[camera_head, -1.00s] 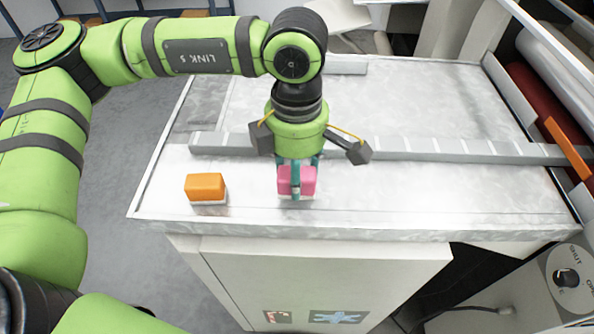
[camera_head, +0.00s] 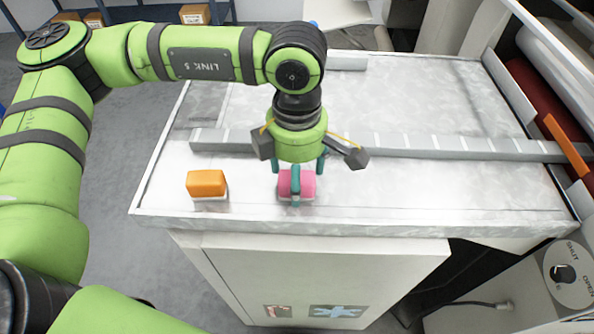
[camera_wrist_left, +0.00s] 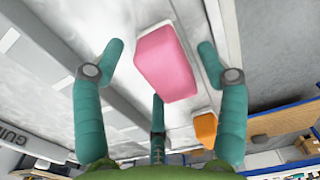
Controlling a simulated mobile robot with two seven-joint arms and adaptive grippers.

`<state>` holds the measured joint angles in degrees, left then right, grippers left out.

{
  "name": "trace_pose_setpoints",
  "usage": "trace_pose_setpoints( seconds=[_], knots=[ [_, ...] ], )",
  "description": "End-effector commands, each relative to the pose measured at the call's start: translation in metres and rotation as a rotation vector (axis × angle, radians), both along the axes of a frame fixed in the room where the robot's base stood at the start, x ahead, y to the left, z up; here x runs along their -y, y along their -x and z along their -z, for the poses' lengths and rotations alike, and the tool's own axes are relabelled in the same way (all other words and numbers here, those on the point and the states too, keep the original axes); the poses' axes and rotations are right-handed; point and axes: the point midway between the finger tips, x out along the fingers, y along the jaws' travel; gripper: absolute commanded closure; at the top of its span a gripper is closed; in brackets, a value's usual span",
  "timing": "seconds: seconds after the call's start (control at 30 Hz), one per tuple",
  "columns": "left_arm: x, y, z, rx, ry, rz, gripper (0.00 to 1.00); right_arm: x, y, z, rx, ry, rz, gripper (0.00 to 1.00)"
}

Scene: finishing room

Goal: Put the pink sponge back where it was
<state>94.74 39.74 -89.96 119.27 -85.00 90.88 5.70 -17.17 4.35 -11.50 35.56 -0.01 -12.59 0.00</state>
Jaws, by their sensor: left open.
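The pink sponge (camera_head: 306,184) with a pale underside sits near the front edge of the white marbled worktop (camera_head: 420,190). It also shows in the left wrist view (camera_wrist_left: 165,62). My left gripper (camera_head: 297,176) is directly over it, pointing down, with its teal fingers spread open around the sponge. In the wrist view, gaps show between the sponge and the two side fingers. One finger partly covers the sponge in the head view. An orange sponge (camera_head: 206,183) with a pale underside sits to its left, apart from it. My right gripper is not in view.
A long grey ruled bar (camera_head: 430,148) crosses the worktop behind the sponges. Rolls (camera_head: 540,95) lie along the right side, near an orange strip (camera_head: 567,146). A dial panel (camera_head: 566,272) is at the lower right. The worktop right of the pink sponge is clear.

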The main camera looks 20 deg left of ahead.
Motion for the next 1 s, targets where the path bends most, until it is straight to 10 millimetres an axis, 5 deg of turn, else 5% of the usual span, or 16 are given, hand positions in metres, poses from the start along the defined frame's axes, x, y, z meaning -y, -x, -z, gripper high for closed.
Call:
trace_pose_setpoints(
  seconds=[0.6, 1.0],
  knots=[
    [0.001, -0.001, -0.110, 0.003, 0.001, 0.001, 0.27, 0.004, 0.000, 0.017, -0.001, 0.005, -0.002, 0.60],
    [0.000, -0.001, -0.119, 0.001, 0.001, 0.002, 0.27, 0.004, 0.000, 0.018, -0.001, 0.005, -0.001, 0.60]
  ],
)
